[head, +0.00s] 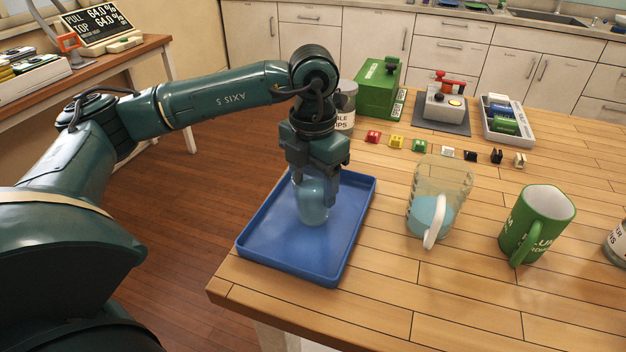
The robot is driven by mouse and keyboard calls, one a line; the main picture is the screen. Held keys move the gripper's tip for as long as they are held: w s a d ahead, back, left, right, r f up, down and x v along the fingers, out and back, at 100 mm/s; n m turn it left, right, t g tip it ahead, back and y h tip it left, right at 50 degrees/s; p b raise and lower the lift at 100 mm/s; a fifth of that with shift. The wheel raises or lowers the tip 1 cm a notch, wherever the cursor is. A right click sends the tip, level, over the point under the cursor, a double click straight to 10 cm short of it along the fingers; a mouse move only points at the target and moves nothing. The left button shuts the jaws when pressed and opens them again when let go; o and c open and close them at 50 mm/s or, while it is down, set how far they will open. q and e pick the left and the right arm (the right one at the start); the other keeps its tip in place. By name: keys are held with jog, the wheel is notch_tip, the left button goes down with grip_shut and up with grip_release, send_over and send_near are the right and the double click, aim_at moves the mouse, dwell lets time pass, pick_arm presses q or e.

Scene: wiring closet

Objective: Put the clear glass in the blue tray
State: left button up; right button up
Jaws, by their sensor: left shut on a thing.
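The blue tray (290,262) lies at the left corner of the wooden table. My left gripper (315,178) is over the tray, pointing down, and is shut on the clear glass (312,208). The glass looks upright, and its upper part is hidden between the fingers. Its lower part shows against the tray floor; I cannot tell whether its base touches the tray. My right gripper is not in view.
A clear pitcher (450,185) with blue liquid and a green mug (540,225) stand right of the tray. Behind are small coloured connectors (396,141), a green box (380,88), a grey device (443,103) and a white bin (508,130). The front table area is clear.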

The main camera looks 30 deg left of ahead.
pick_arm(q)
jog(key=o, duration=1.2)
jog(key=shift+f, duration=0.1)
notch_tip(320, 180, up, 12)
